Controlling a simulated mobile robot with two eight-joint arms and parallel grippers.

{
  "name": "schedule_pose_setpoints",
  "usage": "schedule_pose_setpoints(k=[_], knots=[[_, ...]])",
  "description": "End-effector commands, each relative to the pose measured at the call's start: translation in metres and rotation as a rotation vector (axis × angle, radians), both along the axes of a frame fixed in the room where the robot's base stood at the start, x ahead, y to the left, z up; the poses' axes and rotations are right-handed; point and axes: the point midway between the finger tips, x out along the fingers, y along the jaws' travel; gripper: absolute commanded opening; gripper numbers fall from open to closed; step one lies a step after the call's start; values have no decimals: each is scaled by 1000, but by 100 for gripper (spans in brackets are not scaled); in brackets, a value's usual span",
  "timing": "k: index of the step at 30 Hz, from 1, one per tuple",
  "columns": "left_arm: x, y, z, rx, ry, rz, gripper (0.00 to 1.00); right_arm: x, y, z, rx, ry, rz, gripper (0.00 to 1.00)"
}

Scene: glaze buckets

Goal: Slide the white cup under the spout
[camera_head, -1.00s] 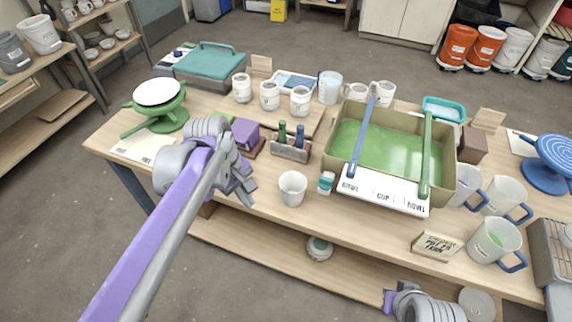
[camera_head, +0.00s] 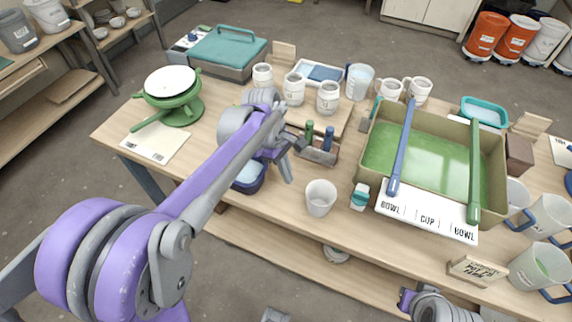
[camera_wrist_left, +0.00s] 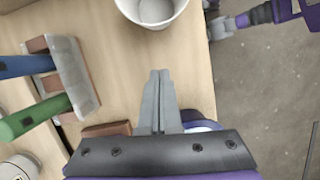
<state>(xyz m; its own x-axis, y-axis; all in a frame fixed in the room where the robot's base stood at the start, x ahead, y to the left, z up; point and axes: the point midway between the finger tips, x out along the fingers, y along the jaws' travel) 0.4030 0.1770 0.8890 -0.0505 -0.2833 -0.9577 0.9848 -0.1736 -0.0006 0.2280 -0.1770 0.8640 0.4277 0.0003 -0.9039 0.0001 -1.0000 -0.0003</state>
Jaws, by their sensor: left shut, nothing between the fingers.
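The white cup (camera_head: 320,198) stands upright on the table near its front edge, left of the glaze tray. It also shows at the top of the left wrist view (camera_wrist_left: 152,12). My left gripper (camera_head: 287,174) is just left of the cup, apart from it. Its fingers (camera_wrist_left: 158,78) are together and empty, pointing toward the cup. My right gripper (camera_head: 408,300) is low at the bottom edge; its fingers are unclear. I cannot clearly make out a spout. A blue bar (camera_head: 402,145) and a green bar (camera_head: 475,165) cross the tray to its labelled front.
The tray of green glaze (camera_head: 365,168) has a white "BOWL CUP BOWL" strip (camera_head: 428,214). A small teal-and-white jar (camera_head: 360,196) stands between cup and tray. A holder with blue and green handles (camera_head: 316,153) is behind the cup. A dark blue tub (camera_head: 248,186) is left.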

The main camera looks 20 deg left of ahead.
Motion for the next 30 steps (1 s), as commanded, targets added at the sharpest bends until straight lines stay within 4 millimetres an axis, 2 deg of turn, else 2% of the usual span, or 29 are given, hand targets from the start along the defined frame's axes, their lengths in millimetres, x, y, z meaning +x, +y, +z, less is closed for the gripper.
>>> schedule_pose_setpoints(k=[1,6,9,13,18,27,30], knots=[[0,-3,-12,0,0,-1,0,0,0,-2,0,1,0,0],[-2,-13,-45,0,-1,-2,0,-1,0,-5,0,2,0,0],[-6,-32,-41,1,-3,-5,0,0,0,-2,0,1,0,0],[-8,-45,-41,1,-2,-3,0,0,0,-1,0,0,0,0],[-9,-51,-41,2,-2,-1,0,0,0,-1,0,0,0,0],[-9,-52,-41,2,-2,1,0,0,0,-1,0,0,0,0],[-11,-61,-41,1,-2,-4,0,0,0,-2,0,1,0,0]])
